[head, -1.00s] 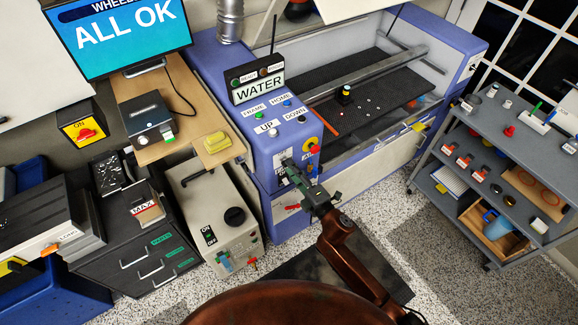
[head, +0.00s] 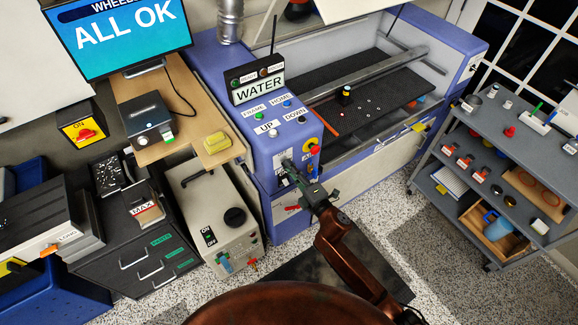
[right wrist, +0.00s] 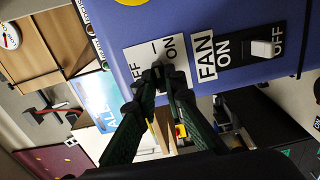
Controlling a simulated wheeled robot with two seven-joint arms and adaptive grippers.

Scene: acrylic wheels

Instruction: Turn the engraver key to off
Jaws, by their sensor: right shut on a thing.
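The engraver is the long blue machine (head: 265,135) in the head view. Its key (right wrist: 152,75) is on a white ON/OFF plate (right wrist: 172,75) on the front panel, seen in the right wrist view. The fingertips of my right gripper (right wrist: 153,86) are shut on the key and hide most of it, so its exact angle is hard to tell. The plate's ON lettering is clear and its OFF lettering is partly covered. In the head view my right gripper (head: 292,170) reaches the panel from the front right. My left gripper is out of view.
A FAN switch (right wrist: 262,48) sits beside the key plate. A red emergency button (head: 315,149) on yellow is just above right of the gripper. A beige box (head: 215,215) with a black knob stands left of the arm. A grey cart (head: 500,165) stands at right.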

